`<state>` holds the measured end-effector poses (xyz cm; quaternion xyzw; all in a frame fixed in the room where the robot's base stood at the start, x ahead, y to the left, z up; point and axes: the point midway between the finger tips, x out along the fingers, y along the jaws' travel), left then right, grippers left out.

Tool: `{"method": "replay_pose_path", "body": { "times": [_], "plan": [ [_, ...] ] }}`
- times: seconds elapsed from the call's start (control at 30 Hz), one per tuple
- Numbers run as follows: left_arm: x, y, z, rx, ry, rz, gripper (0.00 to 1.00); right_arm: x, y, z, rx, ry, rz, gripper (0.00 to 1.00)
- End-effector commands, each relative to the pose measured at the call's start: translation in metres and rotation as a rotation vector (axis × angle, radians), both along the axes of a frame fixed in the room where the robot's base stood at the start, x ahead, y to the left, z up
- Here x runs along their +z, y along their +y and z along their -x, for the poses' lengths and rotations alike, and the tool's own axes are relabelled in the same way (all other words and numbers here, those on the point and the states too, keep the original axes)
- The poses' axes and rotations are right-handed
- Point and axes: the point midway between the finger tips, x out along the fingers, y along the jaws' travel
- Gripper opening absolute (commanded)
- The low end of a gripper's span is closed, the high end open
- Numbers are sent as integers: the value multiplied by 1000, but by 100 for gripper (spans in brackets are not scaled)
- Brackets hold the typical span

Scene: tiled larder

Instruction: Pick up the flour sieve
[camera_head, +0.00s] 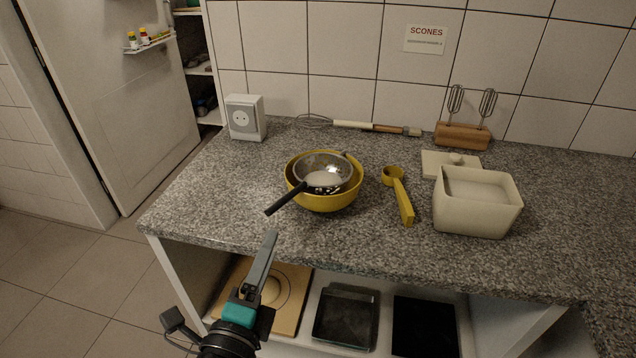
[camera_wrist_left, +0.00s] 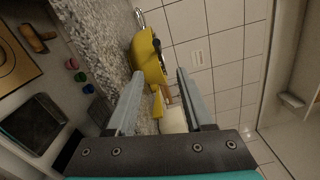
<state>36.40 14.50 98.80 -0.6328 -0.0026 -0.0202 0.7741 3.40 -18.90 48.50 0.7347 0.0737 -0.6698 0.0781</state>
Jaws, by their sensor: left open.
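The flour sieve (camera_head: 325,164) is a round metal strainer with a black handle. It rests in a yellow bowl (camera_head: 331,203) on the granite counter, and its handle sticks out over the rim to the front left. White powder shows in the sieve. My left gripper (camera_head: 267,247) is in front of the counter edge, below and left of the handle, apart from it. In the left wrist view its fingers (camera_wrist_left: 159,74) are spread and empty, with the yellow bowl (camera_wrist_left: 147,60) beyond them. My right gripper is in neither view.
A yellow scoop (camera_head: 402,197) and a cream flour box (camera_head: 476,219) stand right of the bowl. A white socket box (camera_head: 245,118) stands back left. The counter's front left is clear; trays sit on the shelf below.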

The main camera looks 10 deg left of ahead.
Motion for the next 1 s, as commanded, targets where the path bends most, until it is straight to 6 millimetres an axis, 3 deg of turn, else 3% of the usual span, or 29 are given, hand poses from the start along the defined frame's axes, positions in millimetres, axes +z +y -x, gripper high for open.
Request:
{"method": "replay_pose_path", "body": {
  "times": [0.6, 1.0],
  "plan": [
    [2, -3, -82, -2, 1, 4, 52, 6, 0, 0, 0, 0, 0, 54],
    [2, -2, -108, -1, 0, 4, 52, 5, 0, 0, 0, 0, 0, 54]
  ]
}}
